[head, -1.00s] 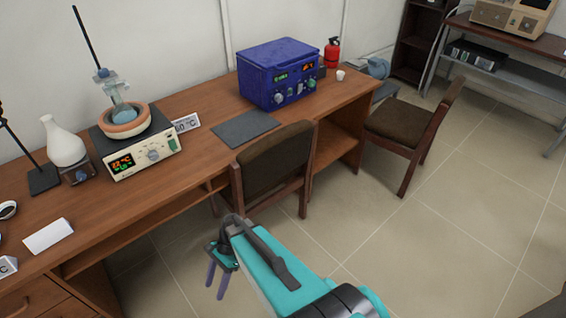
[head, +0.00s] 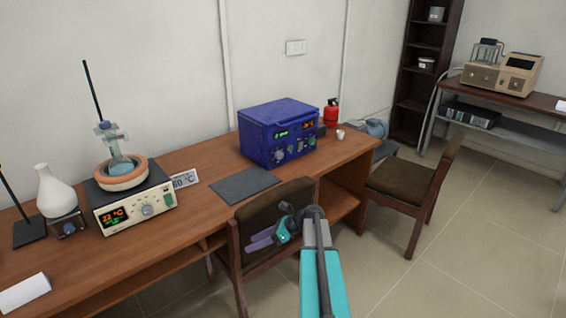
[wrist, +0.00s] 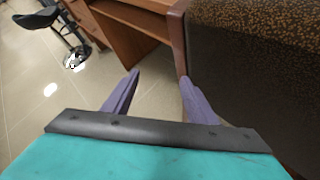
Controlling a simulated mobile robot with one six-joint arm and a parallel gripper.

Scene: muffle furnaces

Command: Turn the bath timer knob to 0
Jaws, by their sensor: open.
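A blue box-shaped bath (head: 268,118) with a lid stands toward the right part of the wooden desk. Its front has a green display, an orange display and several knobs. A pale larger knob (head: 278,155) is at the left of the panel and another knob (head: 312,141) is at the right. Which is the timer knob, and their pointer settings, are too small to tell. My gripper (head: 258,240) is open and empty, in front of the nearer chair and well away from the bath. The wrist view shows its two purple fingers (wrist: 158,78) apart, with no bath in sight.
The nearer brown chair (head: 270,213) stands at the desk, below and in front of the bath. A second chair (head: 408,185) is to the right. A dark mat (head: 244,185) lies left of the bath. A hotplate (head: 137,207) with an orange bowl stands further left.

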